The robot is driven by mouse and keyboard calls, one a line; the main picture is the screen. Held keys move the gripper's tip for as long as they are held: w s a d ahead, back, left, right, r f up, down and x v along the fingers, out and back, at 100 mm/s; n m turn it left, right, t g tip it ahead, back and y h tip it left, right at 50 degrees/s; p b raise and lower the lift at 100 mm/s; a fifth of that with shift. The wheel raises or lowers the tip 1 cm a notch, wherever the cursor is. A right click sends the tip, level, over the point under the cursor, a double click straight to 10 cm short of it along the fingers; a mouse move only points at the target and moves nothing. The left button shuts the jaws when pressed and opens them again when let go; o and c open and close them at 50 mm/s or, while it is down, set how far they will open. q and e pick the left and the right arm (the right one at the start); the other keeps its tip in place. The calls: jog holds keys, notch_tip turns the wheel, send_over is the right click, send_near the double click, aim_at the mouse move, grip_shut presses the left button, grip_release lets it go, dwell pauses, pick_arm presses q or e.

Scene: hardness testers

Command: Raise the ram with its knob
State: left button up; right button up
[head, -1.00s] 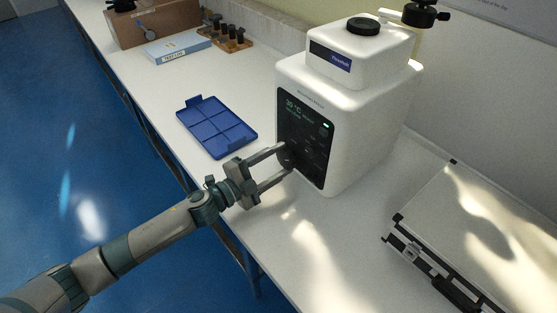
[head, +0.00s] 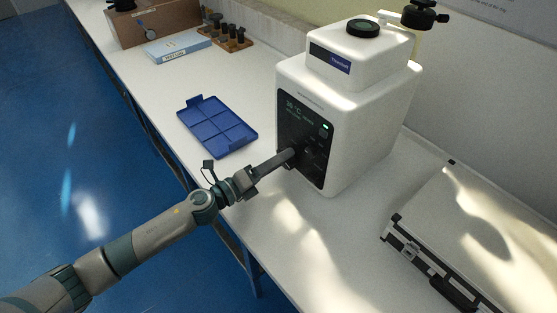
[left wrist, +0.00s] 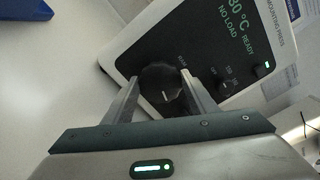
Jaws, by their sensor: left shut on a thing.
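The white mounting press (head: 350,115) stands on the bench, with a black front panel (head: 317,128) reading 30 °C, NO LOAD and READY. In the left wrist view its round black knob (left wrist: 160,82) sits low on the panel (left wrist: 215,45), with a pale mark line on its face. My left gripper (head: 290,154) is at the panel, and in the left wrist view its two fingers (left wrist: 161,95) stand on either side of the knob, shut on it. The head view hides most of the knob behind the fingers. The ram itself cannot be made out. My right gripper is not in view.
A blue compartment tray (head: 218,128) lies left of the press. A blue-white box (head: 178,47), a wooden block with dark pegs (head: 229,38) and a brown case (head: 155,22) are farther back. A silver case (head: 465,235) lies at the right. The bench front is clear.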

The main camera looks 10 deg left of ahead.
pick_arm(q)
jog(key=m, duration=0.5)
jog(key=shift+s+d+m, duration=0.1)
jog(key=shift+s+m, duration=0.05)
jog(key=shift+m, duration=0.25)
jog(key=m, duration=0.9)
jog(key=shift+s+d+m, duration=0.1)
jog(key=shift+m, duration=0.3)
jog(key=m, duration=0.5)
jog(key=shift+f, duration=0.1)
jog(key=shift+s+d+m, duration=0.1)
jog(key=shift+m, duration=1.1)
jog(key=m, duration=0.3)
jog(key=shift+f, duration=0.1)
jog(key=m+b, duration=0.1)
jog(key=m, duration=0.2)
jog(key=shift+f+m, duration=0.1)
jog(key=shift+m, duration=0.8)
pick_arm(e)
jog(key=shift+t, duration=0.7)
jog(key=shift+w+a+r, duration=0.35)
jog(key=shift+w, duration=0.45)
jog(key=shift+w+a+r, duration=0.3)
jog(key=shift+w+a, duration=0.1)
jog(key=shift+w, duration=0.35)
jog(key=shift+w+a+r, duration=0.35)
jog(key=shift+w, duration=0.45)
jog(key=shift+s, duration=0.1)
